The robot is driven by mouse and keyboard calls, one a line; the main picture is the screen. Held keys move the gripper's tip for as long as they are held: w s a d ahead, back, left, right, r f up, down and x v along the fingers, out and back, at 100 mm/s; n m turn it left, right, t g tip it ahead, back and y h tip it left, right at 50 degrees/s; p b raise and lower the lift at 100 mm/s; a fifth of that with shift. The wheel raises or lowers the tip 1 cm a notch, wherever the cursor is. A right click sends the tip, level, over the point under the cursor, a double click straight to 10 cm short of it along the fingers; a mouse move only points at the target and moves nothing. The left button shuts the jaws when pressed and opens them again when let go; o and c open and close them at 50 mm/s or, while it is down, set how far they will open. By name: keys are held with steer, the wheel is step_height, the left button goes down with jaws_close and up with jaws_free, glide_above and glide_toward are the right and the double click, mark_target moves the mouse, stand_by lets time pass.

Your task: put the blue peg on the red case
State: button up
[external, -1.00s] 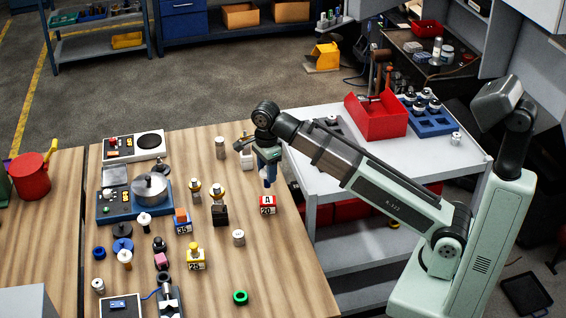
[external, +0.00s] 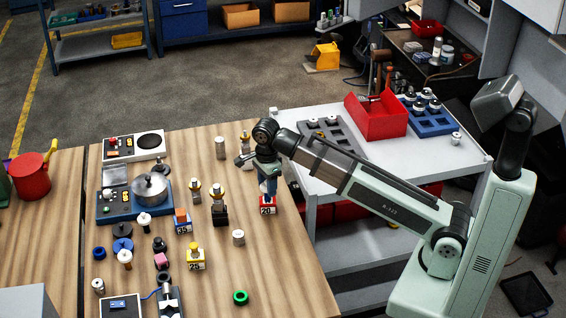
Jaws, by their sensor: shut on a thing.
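The red case (external: 268,209), a small red block with a white label marked 20, stands on the wooden table near its right side. My gripper (external: 269,190) points down directly above it, shut on the blue peg (external: 270,187). The peg is upright, and its lower end is at the top of the red case. I cannot tell whether the two touch. The gripper's fingers and the peg hide the case's top face.
A yellow case (external: 195,260) marked 25 and another case (external: 183,226) marked 35 stand to the left. The white cart (external: 400,165) adjoins the table's right edge.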

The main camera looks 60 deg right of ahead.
steer(key=o, duration=1.2)
steer(key=shift+r, duration=0.15)
steer(key=shift+r, duration=3.8)
steer(key=shift+f, duration=0.1)
steer(key=shift+f, duration=3.9)
steer(key=shift+r, duration=1.8)
steer(key=shift+f, duration=0.1)
